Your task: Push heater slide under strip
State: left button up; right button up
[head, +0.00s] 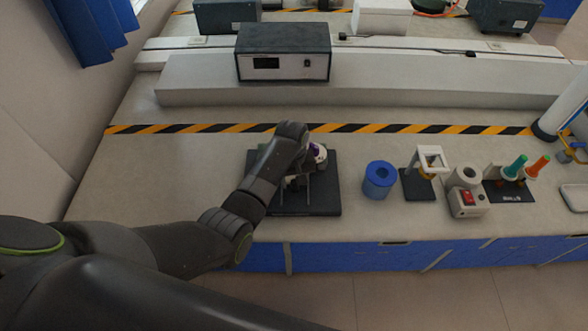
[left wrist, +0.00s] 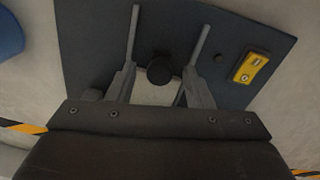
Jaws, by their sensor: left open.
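A dark base plate (head: 325,207) lies on the bench, and it fills much of the left wrist view (left wrist: 90,40). My left gripper (head: 296,182) is over the plate, fingers apart on either side of the knob; contact cannot be told. A white and purple part (head: 318,153) shows behind my wrist; the strip cannot be made out. My right gripper is out of view.
A blue cylinder (head: 379,179) stands right of the plate, then a small stand (head: 420,182) and a device with a red switch (head: 467,198). A boxed instrument (head: 283,66) sits on the ledge behind.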

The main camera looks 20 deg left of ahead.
pick_arm(q)
notch_tip(320, 180, up, 17)
jog(key=p, duration=0.3)
jog(key=shift+s+a, duration=0.15)
jog(key=shift+a, duration=0.2)
